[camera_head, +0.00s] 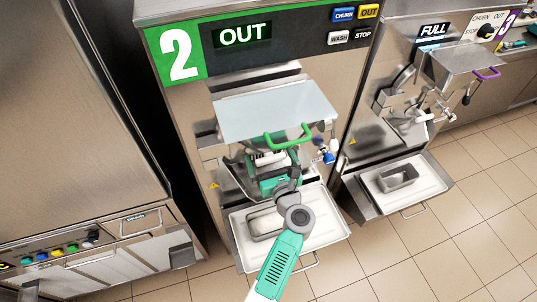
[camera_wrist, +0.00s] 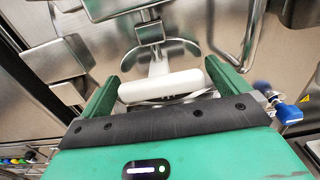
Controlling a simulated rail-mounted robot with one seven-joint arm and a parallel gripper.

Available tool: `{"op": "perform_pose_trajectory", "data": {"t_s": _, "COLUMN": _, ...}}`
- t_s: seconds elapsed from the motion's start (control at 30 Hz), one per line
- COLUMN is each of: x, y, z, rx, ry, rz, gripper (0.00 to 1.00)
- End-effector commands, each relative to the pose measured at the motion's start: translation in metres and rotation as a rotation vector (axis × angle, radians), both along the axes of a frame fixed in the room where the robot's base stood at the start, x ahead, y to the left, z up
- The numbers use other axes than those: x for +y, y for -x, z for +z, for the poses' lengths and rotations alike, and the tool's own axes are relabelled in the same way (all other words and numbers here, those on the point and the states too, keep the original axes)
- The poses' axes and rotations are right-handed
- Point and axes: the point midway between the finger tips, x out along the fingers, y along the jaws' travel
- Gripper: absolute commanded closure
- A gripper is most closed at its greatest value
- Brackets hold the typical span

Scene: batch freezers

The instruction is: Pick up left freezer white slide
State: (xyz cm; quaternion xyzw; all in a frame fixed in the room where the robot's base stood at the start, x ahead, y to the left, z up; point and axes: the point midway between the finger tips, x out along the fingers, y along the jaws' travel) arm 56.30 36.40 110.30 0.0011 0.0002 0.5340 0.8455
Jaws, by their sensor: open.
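My gripper (camera_wrist: 163,82) is open, with one green finger beside each end of the white slide. I cannot tell whether the fingers touch it. In the head view my gripper (camera_head: 272,170) is at the freezer's front, under the flat metal lid.
A green handle (camera_head: 289,138) sits just above my gripper. A blue-tipped knob (camera_head: 326,155) is to its right. Below, a white tray (camera_head: 328,232) holds a metal pan (camera_head: 258,224). The right freezer (camera_head: 375,85) reads FULL and has its own pan (camera_head: 396,178).

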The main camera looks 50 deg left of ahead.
Motion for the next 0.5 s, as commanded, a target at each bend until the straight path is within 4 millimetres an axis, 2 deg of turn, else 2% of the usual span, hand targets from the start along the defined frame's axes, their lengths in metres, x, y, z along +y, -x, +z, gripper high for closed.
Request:
{"op": "perform_pose_trajectory", "data": {"t_s": 0.13, "x": 0.0116, "y": -0.0054, "z": -0.0004, "rx": 0.000, "ry": 0.001, "rz": 0.000, "gripper": 0.00}}
{"op": "perform_pose_trajectory", "data": {"t_s": 0.37, "x": 0.0129, "y": -0.0061, "z": 0.0003, "rx": -0.001, "ry": 0.002, "rz": 0.000, "gripper": 0.00}}
{"op": "perform_pose_trajectory", "data": {"t_s": 0.4, "x": 0.0128, "y": -0.0061, "z": 0.0003, "rx": -0.001, "ry": 0.002, "rz": 0.000, "gripper": 0.02}}
{"op": "perform_pose_trajectory", "data": {"t_s": 0.5, "x": 0.0127, "y": -0.0061, "z": 0.0003, "rx": -0.001, "ry": 0.002, "rz": 0.000, "gripper": 0.22}}
